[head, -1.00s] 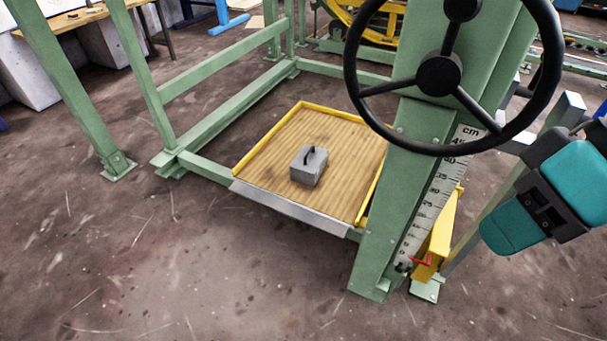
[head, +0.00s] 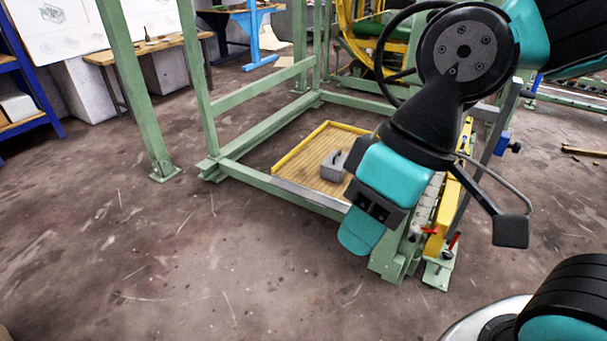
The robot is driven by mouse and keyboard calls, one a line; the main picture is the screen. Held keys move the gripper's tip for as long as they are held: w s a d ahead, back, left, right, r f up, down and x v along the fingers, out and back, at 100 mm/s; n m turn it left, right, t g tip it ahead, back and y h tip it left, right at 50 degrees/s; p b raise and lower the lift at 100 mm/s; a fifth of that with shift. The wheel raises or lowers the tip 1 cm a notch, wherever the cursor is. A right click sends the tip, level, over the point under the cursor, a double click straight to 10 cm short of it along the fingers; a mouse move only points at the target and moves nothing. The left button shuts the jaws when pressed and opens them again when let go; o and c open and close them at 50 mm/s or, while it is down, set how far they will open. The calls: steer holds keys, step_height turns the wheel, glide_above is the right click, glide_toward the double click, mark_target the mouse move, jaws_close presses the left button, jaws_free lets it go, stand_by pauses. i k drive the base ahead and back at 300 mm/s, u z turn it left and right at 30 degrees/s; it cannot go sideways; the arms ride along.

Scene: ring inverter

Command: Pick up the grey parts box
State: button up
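The grey parts box (head: 332,167) sits upright on a wooden platform (head: 306,156) with a yellow rim, low inside a green frame. It is small, with a dark handle on top; the right part of it is hidden behind my arm's end. My gripper (head: 360,232), teal and black, hangs in front of the platform's right side. In the picture it overlaps the right edge of the box, but it seems nearer to the camera and apart from it. I see nothing held, and its fingers cannot be told apart.
Green posts (head: 137,90) and rails (head: 262,186) surround the platform; its near side has a low metal edge. A workbench (head: 150,45) is at the back left. The front floor is clear.

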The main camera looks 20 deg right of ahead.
mark_target(332, 169)
steer(key=u, duration=0.6)
steer(key=i, duration=2.15)
steer(key=z, duration=0.65)
steer(key=i, duration=0.65)
steer(key=z, duration=1.1)
steer(key=i, duration=0.5)
steer(key=z, duration=0.45)
